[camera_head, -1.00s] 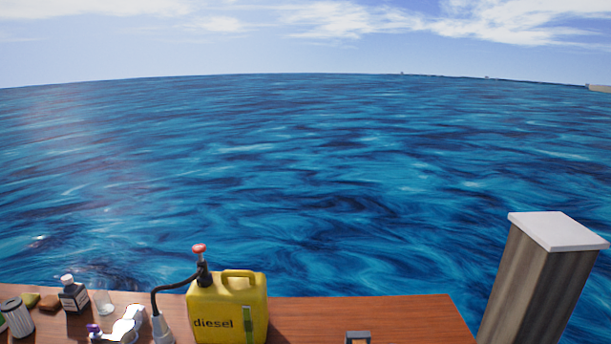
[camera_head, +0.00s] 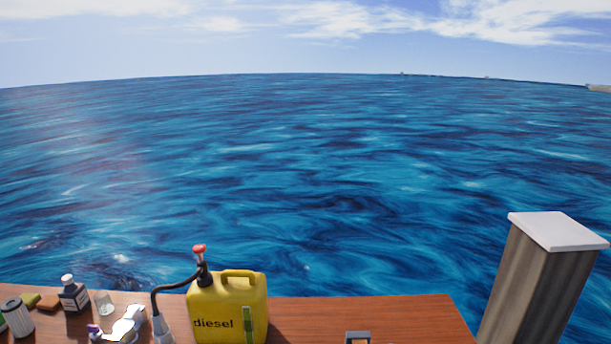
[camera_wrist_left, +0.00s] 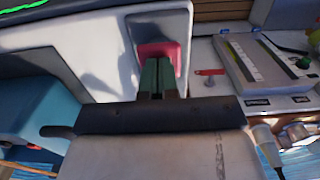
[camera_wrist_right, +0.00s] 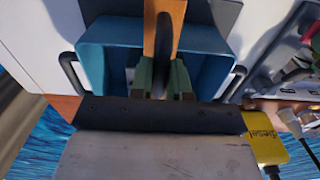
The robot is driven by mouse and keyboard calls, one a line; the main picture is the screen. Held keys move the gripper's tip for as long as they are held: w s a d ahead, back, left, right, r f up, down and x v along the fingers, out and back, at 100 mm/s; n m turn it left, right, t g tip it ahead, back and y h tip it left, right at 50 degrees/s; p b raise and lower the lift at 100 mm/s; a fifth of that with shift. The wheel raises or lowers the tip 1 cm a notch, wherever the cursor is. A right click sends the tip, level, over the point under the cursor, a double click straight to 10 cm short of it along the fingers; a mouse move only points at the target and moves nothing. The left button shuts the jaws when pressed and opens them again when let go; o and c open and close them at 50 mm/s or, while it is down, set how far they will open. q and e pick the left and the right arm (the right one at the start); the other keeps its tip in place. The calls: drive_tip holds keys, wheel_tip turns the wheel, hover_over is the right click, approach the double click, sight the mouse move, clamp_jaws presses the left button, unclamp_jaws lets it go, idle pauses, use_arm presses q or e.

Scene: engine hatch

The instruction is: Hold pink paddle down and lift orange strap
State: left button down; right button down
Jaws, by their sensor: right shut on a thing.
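The pink paddle (camera_wrist_left: 172,52) is in the left wrist view, at the top middle against a pale panel. My left gripper (camera_wrist_left: 158,68) has its green fingers together right at the paddle and hides part of it. They seem to touch it, but contact is hard to tell. The orange strap (camera_wrist_right: 150,30) stands upright in the right wrist view, in front of a blue box-like recess (camera_wrist_right: 100,48). My right gripper (camera_wrist_right: 161,68) is shut on the strap's near end. Neither gripper shows in the head view.
A yellow diesel can (camera_head: 225,305) with a red-topped pump stands on the wooden deck, with a dark bottle (camera_head: 74,296) and other items to its left. A post (camera_head: 540,285) rises at right. Dark handles (camera_wrist_right: 236,82) flank the blue recess.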

drive_tip(key=shift+w+r, duration=0.1)
drive_tip(key=shift+r, duration=0.1)
drive_tip(key=shift+w+r, duration=0.1)
drive_tip(key=shift+r, duration=0.45)
drive_tip(key=shift+w+r, duration=0.1)
drive_tip(key=shift+r, duration=0.55)
drive_tip(key=shift+w+r, duration=0.1)
drive_tip(key=shift+r, duration=0.1)
idle(0.3)
drive_tip(key=shift+w+r, duration=0.1)
drive_tip(key=shift+r, duration=0.4)
